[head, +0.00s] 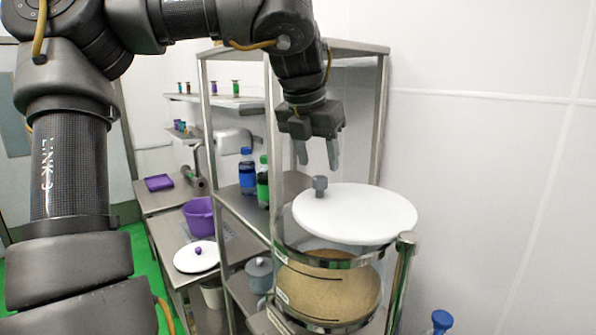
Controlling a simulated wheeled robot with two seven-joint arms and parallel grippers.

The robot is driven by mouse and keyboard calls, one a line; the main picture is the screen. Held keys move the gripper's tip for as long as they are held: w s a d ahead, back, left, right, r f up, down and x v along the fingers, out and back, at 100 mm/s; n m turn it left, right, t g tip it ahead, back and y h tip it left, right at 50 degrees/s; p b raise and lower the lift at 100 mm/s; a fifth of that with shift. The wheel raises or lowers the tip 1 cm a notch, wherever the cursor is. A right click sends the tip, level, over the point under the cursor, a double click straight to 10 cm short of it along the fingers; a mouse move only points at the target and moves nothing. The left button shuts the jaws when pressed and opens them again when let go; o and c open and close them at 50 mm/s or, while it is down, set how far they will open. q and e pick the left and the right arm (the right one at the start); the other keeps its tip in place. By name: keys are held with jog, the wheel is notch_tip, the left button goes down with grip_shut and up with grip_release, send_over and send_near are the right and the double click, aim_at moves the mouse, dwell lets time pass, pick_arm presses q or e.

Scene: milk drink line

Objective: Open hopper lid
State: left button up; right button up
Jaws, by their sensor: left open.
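The hopper (330,290) is a clear cylinder with metal bands and tan powder inside. Its white round lid (362,215) lies across the top. A small grey knob (320,186) stands at the lid's back left edge. My left gripper (317,165) hangs above and just behind the knob, fingers pointing down. Its two fingers are apart with nothing between them. A gap shows between the fingertips and the lid. My right gripper is not in view.
A metal shelf rack (205,130) stands behind the hopper, holding a blue bottle (247,172) and a green bottle (263,184). A metal post (401,275) rises at the hopper's right.

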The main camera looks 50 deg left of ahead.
aim_at(320, 177)
pick_arm(q)
jog(key=x, duration=0.2)
jog(key=shift+a+f, duration=0.1)
jog(key=shift+f, duration=0.25)
jog(key=shift+a+f, duration=0.1)
jog(key=shift+f, duration=0.45)
jog(key=shift+w+f, duration=0.1)
jog(key=shift+w, duration=0.1)
jog(key=shift+c, duration=1.2)
jog(key=c, duration=0.7)
grip_shut()
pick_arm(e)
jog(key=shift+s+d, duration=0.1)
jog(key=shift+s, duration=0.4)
